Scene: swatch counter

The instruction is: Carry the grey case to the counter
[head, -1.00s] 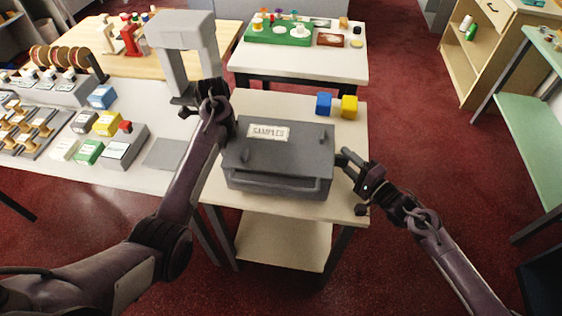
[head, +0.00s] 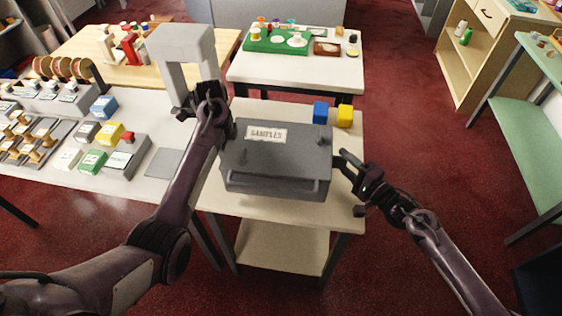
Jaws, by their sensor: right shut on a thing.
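The grey case (head: 277,158), with a label on its lid and a front handle bar, is level over a small cream side table (head: 275,215). My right gripper (head: 347,168) is shut on the right side of the case. My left gripper (head: 228,122) is at the case's left side; its fingers are mostly hidden, so I cannot tell if they grip. The white counter (head: 140,193) stands to the left, with a bare grey mat (head: 165,163) near its right end.
A blue cube (head: 320,112) and a yellow cube (head: 344,115) sit behind the case. Sample boxes (head: 108,134) stand left of the mat. A grey arch-shaped stand (head: 182,50) rises behind my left wrist.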

